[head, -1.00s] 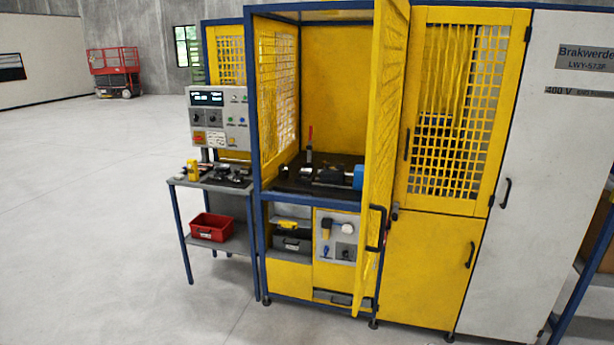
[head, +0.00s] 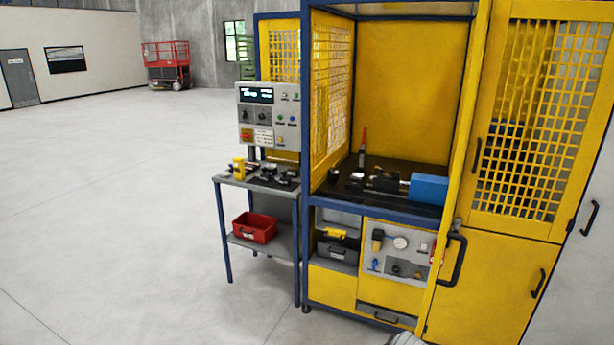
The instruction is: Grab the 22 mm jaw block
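Several small dark blocks (head: 266,179) lie on the top of the side table (head: 228,182), left of the yellow machine. They are too small from here to tell which one is the 22 mm jaw block. A yellow object (head: 239,168) stands at the left end of the same table top. Neither of my grippers shows clearly. A small pale shape at the bottom edge may be part of my own arm.
The yellow caged machine (head: 400,95) has its door open, with a blue block (head: 428,188) and a red-handled lever (head: 363,143) inside. A red bin (head: 254,228) sits on the table's lower shelf. Open floor (head: 110,220) lies to the left.

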